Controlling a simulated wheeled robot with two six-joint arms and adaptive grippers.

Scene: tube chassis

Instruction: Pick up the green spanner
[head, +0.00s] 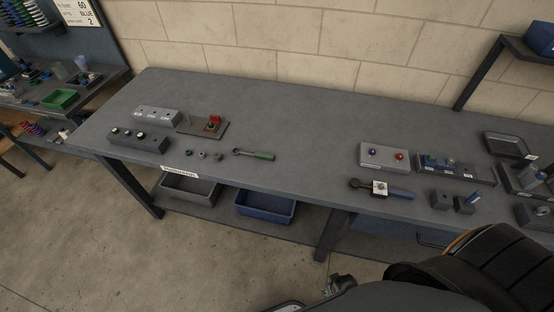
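The green spanner (255,155) lies flat near the front edge of the grey workbench, left of its middle. It has a dark ring-shaped head at its left end and a green handle pointing right. Several small dark and green pieces lie just left of its head. Nothing touches the spanner.
A blue-handled tool (385,189) lies farther right on the workbench (300,115). A red-topped fixture (213,122) and grey blocks (138,140) stand left. A button box (384,157) and trays stand right. Bins (265,206) sit below. The bench's middle is clear.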

